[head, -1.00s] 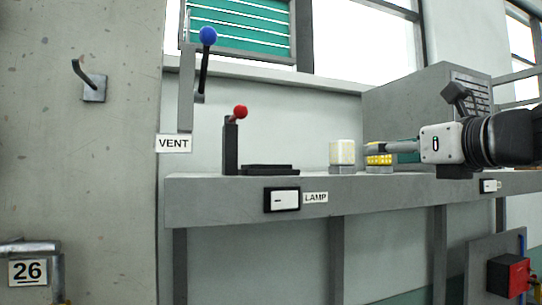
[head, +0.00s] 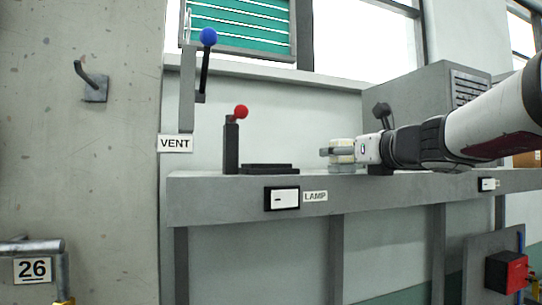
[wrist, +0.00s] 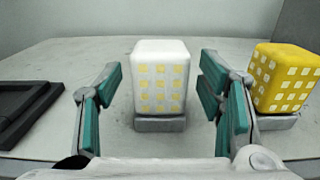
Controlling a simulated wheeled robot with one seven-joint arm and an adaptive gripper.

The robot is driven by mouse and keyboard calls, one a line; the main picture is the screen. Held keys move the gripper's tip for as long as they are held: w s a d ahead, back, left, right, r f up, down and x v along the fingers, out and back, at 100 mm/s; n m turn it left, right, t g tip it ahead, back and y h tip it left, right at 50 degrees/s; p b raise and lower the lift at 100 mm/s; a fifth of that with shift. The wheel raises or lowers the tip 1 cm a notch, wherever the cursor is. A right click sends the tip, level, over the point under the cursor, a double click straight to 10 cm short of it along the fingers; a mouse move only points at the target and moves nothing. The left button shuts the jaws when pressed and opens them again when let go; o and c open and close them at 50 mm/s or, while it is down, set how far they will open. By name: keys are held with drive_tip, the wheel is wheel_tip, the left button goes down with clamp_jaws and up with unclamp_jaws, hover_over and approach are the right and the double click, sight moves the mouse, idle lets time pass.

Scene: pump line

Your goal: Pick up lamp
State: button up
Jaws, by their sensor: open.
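A white lamp with yellow squares (wrist: 160,75) stands upright on a grey base in the wrist view. My gripper (wrist: 161,92) is open, with its green-padded fingers on either side of the lamp; gaps show on both sides, so it is not gripped. In the head view my gripper (head: 338,152) is over the shelf and hides most of the white lamp (head: 342,168). A yellow lamp with pale squares (wrist: 286,78) stands on another grey base, just outside my right finger. It is hidden behind my arm in the head view.
The grey shelf (head: 235,200) carries a LAMP label (head: 316,196) and a switch (head: 282,198) on its front. A black-based lever with a red knob (head: 241,112) stands at left. A dark tray-like block (wrist: 25,108) lies left of my gripper. A grey cabinet (head: 420,95) is behind.

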drive_tip(key=shift+w+a, duration=0.1)
drive_tip(key=shift+w, duration=0.35)
drive_tip(key=shift+c, duration=0.3)
drive_tip(key=c, duration=1.3)
drive_tip(key=shift+o, duration=0.2)
drive_tip(key=shift+r, duration=0.1)
